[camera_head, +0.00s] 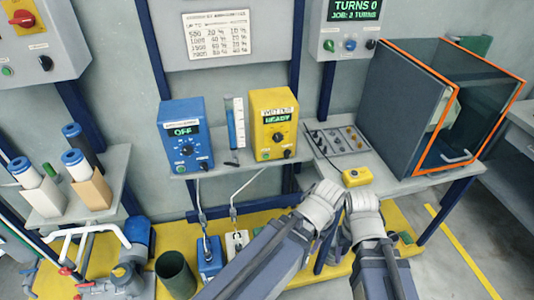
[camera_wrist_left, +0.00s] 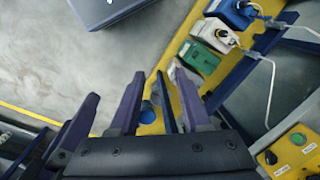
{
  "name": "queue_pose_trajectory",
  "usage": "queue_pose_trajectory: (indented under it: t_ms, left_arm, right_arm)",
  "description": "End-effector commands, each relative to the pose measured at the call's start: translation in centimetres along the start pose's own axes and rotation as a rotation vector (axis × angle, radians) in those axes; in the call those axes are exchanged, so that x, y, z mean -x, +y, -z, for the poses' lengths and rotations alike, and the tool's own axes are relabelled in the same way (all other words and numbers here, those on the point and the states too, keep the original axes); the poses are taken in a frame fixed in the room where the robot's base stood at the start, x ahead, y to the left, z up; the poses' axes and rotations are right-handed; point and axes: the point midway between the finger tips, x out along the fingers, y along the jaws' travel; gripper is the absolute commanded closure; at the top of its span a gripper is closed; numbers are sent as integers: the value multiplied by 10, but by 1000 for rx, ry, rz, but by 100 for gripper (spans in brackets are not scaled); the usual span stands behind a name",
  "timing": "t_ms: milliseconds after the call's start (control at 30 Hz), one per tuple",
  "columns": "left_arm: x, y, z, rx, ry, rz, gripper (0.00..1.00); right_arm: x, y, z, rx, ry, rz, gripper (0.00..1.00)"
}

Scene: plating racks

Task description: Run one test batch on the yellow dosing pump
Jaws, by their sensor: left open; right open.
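The yellow dosing pump (camera_head: 272,125) stands on the grey wall shelf, upright; its green screen seems to read "READY", with a knob and buttons below. A blue unit (camera_head: 186,135) with an "OFF" screen stands to its left. My two arms reach up from the bottom, right of and below the pump. My right gripper (camera_head: 361,207) is at the end of the right arm, apart from the pump; its fingers are hard to make out. My left gripper (camera_wrist_left: 158,92) shows in the left wrist view with its fingers spread and nothing between them.
A blue pedal-like unit (camera_head: 208,256) and a white one (camera_head: 236,242) with cables sit low on the yellow platform. A yellow button box (camera_head: 357,177) lies on the bench by the orange-edged enclosure (camera_head: 416,165). A wall panel (camera_head: 349,30) reads "TURNS 0, JOB: 2 TURNS".

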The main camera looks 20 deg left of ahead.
Motion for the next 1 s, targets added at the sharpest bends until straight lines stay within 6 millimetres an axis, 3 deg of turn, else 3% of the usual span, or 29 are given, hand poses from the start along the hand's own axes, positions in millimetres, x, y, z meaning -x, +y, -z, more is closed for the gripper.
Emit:
queue_pose_trajectory:
  t_ms: [467,900,1000]
  left_arm:
    - [0,0,0,0,0,0,52]
    - [0,0,0,0,0,0,100]
    - [0,0,0,0,0,0,100]
  right_arm:
    - [0,0,0,0,0,0,38]
    - [0,0,0,0,0,0,38]
    - [0,0,0,0,0,0,38]
